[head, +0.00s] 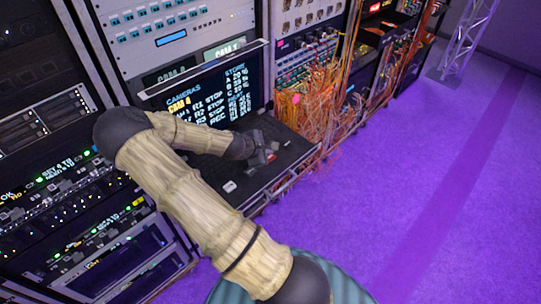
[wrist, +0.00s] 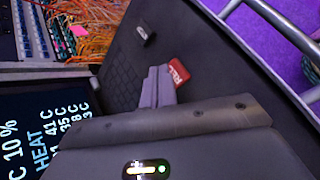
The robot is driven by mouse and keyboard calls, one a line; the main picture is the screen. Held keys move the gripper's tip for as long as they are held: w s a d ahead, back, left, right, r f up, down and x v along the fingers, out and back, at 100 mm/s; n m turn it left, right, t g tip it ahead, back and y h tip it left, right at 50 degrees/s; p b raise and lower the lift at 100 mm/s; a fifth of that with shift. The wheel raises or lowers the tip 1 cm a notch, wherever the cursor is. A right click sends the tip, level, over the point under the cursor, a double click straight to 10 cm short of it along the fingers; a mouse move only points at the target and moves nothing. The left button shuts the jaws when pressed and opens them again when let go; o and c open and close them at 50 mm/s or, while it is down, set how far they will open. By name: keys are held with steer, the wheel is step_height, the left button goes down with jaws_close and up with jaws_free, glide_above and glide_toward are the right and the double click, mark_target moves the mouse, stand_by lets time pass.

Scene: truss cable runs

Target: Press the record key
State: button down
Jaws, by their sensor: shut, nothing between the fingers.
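The record key is a small red block with white lettering (wrist: 178,72), on the dark keyboard drawer; the letters look like REC. My gripper (wrist: 159,72) is shut and empty, its fingertips right beside the red key. I cannot tell whether they touch it. In the head view my gripper (head: 262,155) is over the drawer, and only a bit of red (head: 271,158) shows by its fingertips. The screen (head: 205,100) behind shows a camera list with rows reading STOP and one reading REC, partly covered by my arm.
A metal rail (wrist: 270,55) runs along the drawer edge. Orange cables (head: 310,115) hang at the right. The purple floor is open.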

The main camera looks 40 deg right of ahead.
steer(key=shift+r+p, duration=2.05)
steer(key=shift+r, duration=0.5)
steer(key=shift+f, duration=0.1)
